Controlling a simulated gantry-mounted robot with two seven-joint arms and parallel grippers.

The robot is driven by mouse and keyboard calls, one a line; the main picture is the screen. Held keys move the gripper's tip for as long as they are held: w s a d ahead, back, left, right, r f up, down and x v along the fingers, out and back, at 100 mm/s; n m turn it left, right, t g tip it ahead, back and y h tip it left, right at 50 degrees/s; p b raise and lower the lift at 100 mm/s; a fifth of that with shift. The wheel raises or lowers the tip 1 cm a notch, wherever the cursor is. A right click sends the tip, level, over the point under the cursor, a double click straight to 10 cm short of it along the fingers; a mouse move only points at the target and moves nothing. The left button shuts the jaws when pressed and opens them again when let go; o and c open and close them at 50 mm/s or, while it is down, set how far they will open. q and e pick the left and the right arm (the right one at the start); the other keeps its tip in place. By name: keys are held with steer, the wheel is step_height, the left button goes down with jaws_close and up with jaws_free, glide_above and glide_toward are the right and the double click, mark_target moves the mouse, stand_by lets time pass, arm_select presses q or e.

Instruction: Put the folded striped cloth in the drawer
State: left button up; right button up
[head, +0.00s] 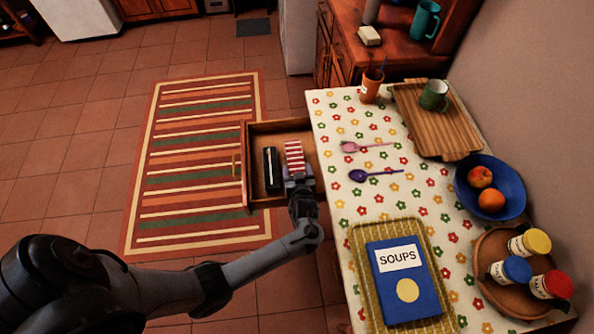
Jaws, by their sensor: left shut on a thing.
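The folded striped cloth (294,156) is red and white. It is at the open wooden drawer (249,196), over its right part, close to the table's left edge. My left gripper (297,180) is shut on the near end of the cloth. Whether the cloth touches the drawer floor I cannot tell. A black box-like object (271,170) lies in the drawer, left of the cloth. My right gripper does not show.
The flowered table (345,205) borders the drawer on the right. On it are a pink spoon (365,147), a purple spoon (374,175), a blue soups book (404,283) on a tray, and a blue fruit bowl (517,187). A striped rug (200,215) lies on the floor.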

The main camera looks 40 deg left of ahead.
arm_select(q)
steer(key=shift+f+b, duration=0.3)
steer(key=shift+f, duration=0.25)
steer(key=o, duration=1.1)
steer(key=shift+r, duration=0.25)
steer(key=p+v, duration=0.1)
steer(key=v, duration=0.3)
steer(key=p+v, duration=0.1)
steer(key=v, duration=0.3)
steer(key=p+v, duration=0.2)
steer(key=v, duration=0.2)
steer(key=shift+s+r, duration=0.1)
steer(key=shift+r, duration=0.3)
